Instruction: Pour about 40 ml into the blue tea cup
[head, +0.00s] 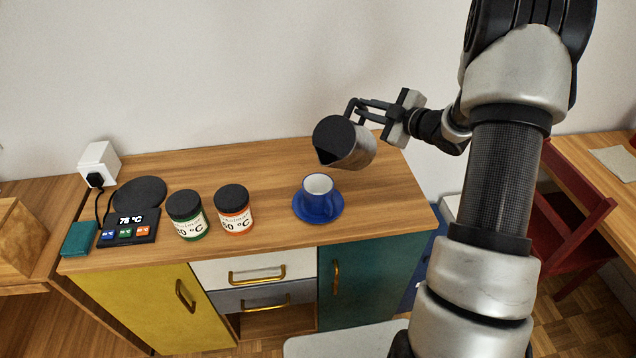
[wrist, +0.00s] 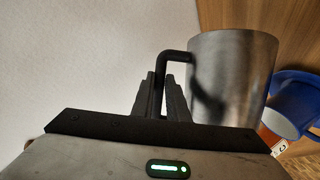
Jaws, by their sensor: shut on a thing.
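A metal jug (head: 357,149) with a dark top and a spout hangs in the air above and behind the blue tea cup (head: 318,197). It is tilted, with its spout end low and toward the left. My gripper (head: 372,109) is shut on the jug's dark handle. In the wrist view the fingers (wrist: 161,98) close around the handle and the jug's metal side (wrist: 232,80) shows at the right. The cup is upright, white inside, on a blue saucer (head: 335,212). It is partly hidden by the jug in the wrist view. I see no stream of liquid.
A green-labelled jar (head: 187,216) and an orange-labelled jar (head: 234,209) stand left of the cup. A control panel (head: 128,228) reading 75 °C, a round dark plate (head: 140,194) and a teal box (head: 80,239) are at the left. The cabinet top (head: 265,170) is clear behind the jars.

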